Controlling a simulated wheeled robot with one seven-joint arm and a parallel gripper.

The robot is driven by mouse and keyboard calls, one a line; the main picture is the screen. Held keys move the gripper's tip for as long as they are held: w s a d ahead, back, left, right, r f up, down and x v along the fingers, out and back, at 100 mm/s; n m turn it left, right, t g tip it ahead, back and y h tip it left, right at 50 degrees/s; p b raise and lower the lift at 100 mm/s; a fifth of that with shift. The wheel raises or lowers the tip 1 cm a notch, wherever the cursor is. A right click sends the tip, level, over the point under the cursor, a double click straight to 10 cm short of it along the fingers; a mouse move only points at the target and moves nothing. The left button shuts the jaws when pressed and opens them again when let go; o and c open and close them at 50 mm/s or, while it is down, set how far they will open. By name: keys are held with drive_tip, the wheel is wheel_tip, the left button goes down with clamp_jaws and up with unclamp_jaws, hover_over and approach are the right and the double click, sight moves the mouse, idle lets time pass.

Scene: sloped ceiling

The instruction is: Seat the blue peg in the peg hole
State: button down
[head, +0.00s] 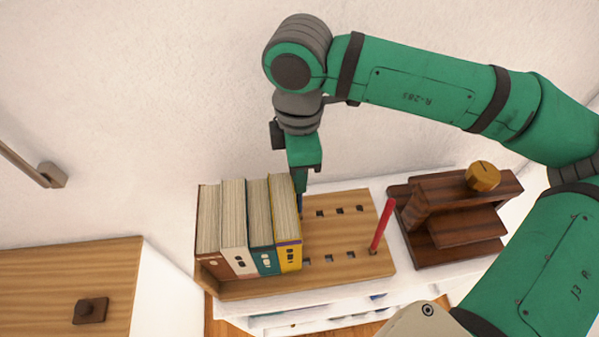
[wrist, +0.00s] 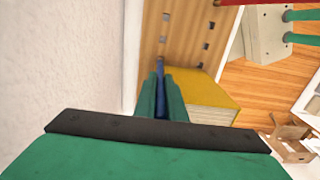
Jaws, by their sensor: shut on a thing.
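My gripper (head: 301,184) is low over the left part of a wooden peg board (head: 342,230), close behind the yellow book. It is shut on the blue peg (wrist: 160,72), which shows between the fingers (wrist: 161,90) in the wrist view. In the head view only a sliver of the blue peg (head: 301,203) shows. Its lower end is hidden by the books, so I cannot tell whether it is in a hole. Square holes run in two rows along the board. A red peg (head: 382,226) stands tilted at the board's right end.
Several books, including the yellow book (head: 287,225), stand close left of my gripper; it also shows in the wrist view (wrist: 200,92). A dark wooden stand (head: 455,212) with a round knob (head: 482,176) is to the right. A white wall (head: 150,120) rises behind.

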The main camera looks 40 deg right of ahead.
drive_tip(key=c, duration=1.8)
unclamp_jaws()
wheel_tip(320, 180, up, 12)
drive_tip(key=shift+r, duration=0.2)
